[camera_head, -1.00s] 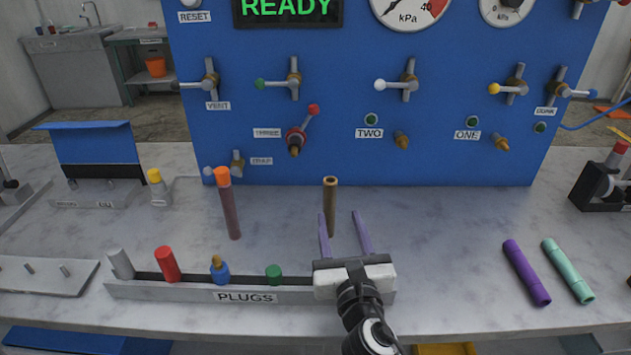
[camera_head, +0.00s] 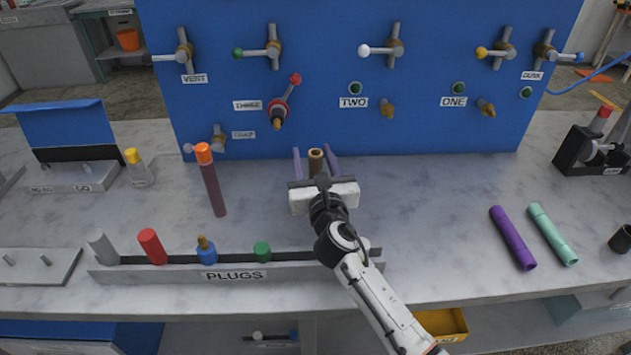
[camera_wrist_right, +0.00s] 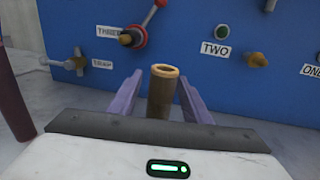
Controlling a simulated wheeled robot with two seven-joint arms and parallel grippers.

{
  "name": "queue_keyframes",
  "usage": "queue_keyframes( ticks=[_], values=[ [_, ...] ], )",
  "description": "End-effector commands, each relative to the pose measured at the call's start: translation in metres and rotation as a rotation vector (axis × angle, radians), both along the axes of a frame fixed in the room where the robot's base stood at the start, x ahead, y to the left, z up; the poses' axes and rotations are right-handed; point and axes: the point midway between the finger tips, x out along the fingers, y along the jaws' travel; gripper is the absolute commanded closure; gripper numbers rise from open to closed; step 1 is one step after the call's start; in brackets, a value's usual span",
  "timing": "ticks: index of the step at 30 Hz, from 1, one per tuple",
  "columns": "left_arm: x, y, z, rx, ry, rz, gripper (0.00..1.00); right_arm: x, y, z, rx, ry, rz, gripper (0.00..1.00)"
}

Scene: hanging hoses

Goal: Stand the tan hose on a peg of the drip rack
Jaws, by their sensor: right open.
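The tan hose (camera_head: 315,163) stands upright on the grey worktop in front of the blue panel. My right gripper (camera_head: 312,152) is open, with one purple finger on each side of the hose. In the right wrist view the hose (camera_wrist_right: 163,93) stands between the fingers (camera_wrist_right: 158,78), with a gap visible on its left and the right finger close beside it. The hose's lower end is hidden behind the gripper body. A grey plate with upright pegs (camera_head: 38,268), which looks like the drip rack, lies at the left front; its visible pegs are bare. My left gripper is not in view.
The PLUGS rack (camera_head: 170,273) runs along the front. Purple (camera_head: 513,238) and mint (camera_head: 553,234) tubes lie at the right. Valve handles and nozzles stick out from the blue panel (camera_head: 330,100).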

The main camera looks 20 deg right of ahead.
Motion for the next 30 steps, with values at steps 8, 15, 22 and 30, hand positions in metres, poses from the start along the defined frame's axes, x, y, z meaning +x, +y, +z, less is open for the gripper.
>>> queue_keyframes(
  ticks=[8,15,22,30],
  values=[
    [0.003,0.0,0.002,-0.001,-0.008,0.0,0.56,0.002,-0.001,0.0,0.0,0.001,0.0,0.61],
    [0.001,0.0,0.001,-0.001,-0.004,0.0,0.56,0.002,-0.001,0.0,0.0,0.0,0.0,1.0],
    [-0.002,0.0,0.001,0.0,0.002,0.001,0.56,0.002,-0.001,0.002,0.0,-0.001,0.0,1.0],
    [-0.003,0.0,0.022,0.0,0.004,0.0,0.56,0.002,-0.001,0.046,-0.002,-0.006,0.0,1.0]
  ],
)
